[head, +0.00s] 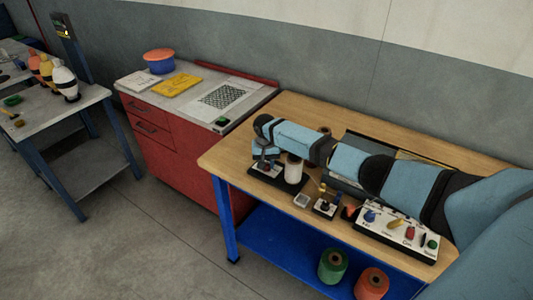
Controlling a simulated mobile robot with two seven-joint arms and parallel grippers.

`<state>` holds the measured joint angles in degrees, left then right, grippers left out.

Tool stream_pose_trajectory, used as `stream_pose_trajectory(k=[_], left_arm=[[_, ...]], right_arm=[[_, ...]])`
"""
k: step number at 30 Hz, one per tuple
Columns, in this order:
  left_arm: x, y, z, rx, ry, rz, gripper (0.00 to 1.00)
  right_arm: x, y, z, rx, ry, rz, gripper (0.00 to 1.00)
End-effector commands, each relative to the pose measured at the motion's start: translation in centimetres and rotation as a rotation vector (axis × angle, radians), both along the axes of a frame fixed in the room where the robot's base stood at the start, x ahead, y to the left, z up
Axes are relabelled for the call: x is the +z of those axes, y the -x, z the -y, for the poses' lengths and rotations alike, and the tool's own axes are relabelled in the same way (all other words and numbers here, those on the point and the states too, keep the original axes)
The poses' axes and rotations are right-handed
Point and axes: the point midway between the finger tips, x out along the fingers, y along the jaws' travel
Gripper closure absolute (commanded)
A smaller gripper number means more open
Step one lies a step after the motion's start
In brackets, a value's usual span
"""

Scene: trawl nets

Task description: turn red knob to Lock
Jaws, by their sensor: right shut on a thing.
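My right arm reaches across the wooden bench from the right. Its gripper (265,163) points down at a small white-topped unit on a black base (262,177) near the bench's left end. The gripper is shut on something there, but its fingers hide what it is. A red knob (411,232) stands on a white control panel (385,235) at the bench's right front, clear of the gripper. The panel's lettering is too small to read. My left gripper is not in view.
A white spool (293,168) stands just right of the gripper. Small fittings (325,206) lie along the front edge. Blue (370,216) and green (432,244) knobs share the panel. A red cabinet (175,150) adjoins the bench. Green and orange spools sit on the shelf below.

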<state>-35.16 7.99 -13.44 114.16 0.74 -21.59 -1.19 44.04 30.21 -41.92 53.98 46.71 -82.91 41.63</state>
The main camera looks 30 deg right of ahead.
Motion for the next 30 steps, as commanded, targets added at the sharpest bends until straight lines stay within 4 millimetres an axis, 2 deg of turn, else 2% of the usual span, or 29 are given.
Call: stream_pose_trajectory(k=[1, 10, 30], left_arm=[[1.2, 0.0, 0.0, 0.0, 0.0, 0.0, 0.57], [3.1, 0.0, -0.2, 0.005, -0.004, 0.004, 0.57], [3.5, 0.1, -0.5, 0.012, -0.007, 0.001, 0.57]], right_arm=[[0.5, 0.0, -0.1, -0.036, -0.002, -0.002, 0.97], [0.2, 0.0, 0.0, -0.206, 0.001, -0.001, 0.97], [0.1, -0.1, 0.1, -0.277, 0.002, 0.002, 0.97]])
